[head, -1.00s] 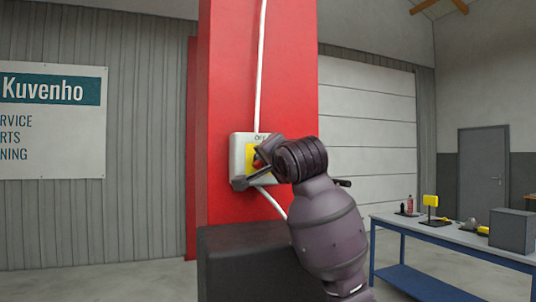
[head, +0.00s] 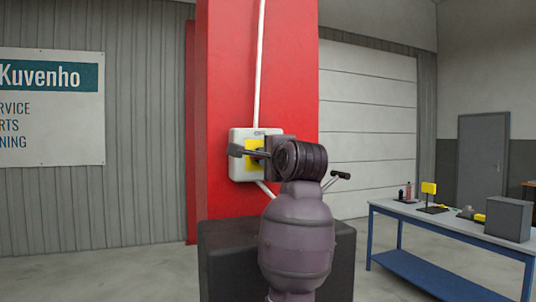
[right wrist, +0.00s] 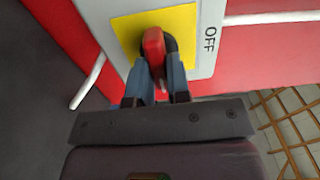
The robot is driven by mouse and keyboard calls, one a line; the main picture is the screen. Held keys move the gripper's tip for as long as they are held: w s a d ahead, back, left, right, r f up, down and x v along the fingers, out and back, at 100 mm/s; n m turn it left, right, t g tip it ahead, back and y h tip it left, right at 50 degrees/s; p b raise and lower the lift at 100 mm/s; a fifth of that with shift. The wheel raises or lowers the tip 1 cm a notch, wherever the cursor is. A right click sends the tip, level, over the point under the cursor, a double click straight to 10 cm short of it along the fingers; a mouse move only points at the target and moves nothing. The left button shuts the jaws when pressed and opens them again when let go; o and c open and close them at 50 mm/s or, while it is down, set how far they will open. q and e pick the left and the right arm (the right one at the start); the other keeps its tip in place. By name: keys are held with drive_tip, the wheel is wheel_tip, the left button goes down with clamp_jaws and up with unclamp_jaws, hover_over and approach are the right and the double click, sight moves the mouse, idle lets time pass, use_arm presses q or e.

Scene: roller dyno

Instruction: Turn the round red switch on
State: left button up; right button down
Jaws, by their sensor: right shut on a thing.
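The switch box (head: 236,170) is pale grey with a yellow plate (head: 252,160), fixed to a red column. My right gripper (head: 258,152) is in front of it and hides the red switch in the head view. In the right wrist view the red switch (right wrist: 153,48) sits on the yellow plate (right wrist: 185,25). My right gripper (right wrist: 160,82) is shut on it, a finger on each side. The box's OFF label (right wrist: 209,38) lies to the right there, sideways; the handle seems to lie across that direction. My left gripper is not in view.
The red column (head: 285,80) rises behind the box with a white cable (head: 260,60) above it. A dark block (head: 225,245) stands below. A blue-legged workbench (head: 450,222) with several items is at right. Floor at left is clear.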

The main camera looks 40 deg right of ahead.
drive_tip(key=shift+f, duration=0.1)
idle(0.3)
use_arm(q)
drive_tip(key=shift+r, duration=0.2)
use_arm(e)
drive_tip(key=c, duration=1.1)
unclamp_jaws()
use_arm(q)
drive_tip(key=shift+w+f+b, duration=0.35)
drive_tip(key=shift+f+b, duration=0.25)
drive_tip(key=shift+b, duration=0.3)
use_arm(e)
drive_tip(key=v, duration=1.1)
